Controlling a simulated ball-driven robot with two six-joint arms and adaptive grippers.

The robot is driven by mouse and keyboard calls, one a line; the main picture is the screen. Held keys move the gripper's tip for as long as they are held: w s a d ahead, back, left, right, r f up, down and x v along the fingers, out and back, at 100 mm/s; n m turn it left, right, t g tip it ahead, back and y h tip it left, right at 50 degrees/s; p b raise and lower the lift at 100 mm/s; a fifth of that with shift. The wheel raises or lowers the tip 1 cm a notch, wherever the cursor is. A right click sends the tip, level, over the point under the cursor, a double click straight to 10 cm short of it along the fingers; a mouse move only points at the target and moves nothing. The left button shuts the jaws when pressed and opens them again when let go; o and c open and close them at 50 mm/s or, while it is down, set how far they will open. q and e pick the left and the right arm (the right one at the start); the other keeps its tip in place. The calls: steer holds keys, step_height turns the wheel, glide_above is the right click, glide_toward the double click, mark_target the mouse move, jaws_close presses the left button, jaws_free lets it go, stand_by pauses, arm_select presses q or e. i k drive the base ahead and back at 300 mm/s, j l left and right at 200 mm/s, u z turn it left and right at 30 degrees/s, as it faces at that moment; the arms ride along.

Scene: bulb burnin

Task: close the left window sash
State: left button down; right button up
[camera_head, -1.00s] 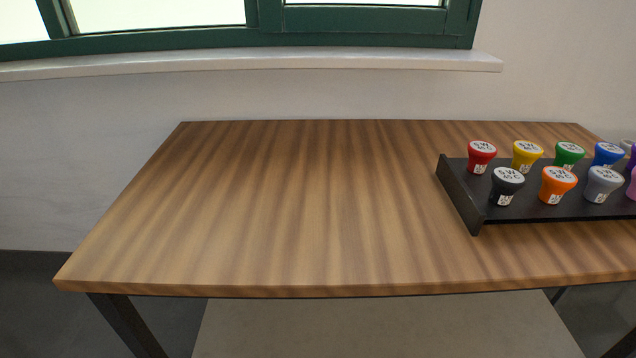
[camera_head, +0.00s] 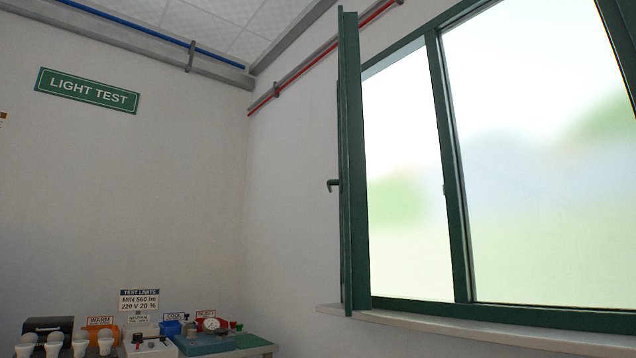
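The left window sash (camera_head: 352,170) is dark green and stands swung open into the room, seen almost edge-on at the left side of the window. Its dark handle (camera_head: 333,184) sticks out to the left at about mid-height. The green window frame (camera_head: 455,170) is to its right, and the opening beside the sash shows a bright, blurred outdoors. Neither of my grippers is in view.
A pale sill (camera_head: 480,332) runs below the window. At the lower left, a bench holds white bulbs (camera_head: 80,344), coloured bins, a gauge (camera_head: 211,323) and a test limits sign (camera_head: 139,299). Wall pipes run overhead. The space before the sash looks clear.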

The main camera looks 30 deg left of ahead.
mark_target(355, 272)
steer(key=k+j+u, duration=0.1)
steer(key=j, duration=0.75)
steer(key=k+j, duration=0.1)
steer(key=j, duration=0.7)
steer(key=i+j+z, duration=0.15)
steer(key=i+j, duration=0.3)
steer(key=i, duration=0.2)
steer(key=i+j+z, duration=0.15)
steer(key=i+j, duration=0.4)
steer(key=i+l, duration=0.05)
steer(key=i, duration=0.1)
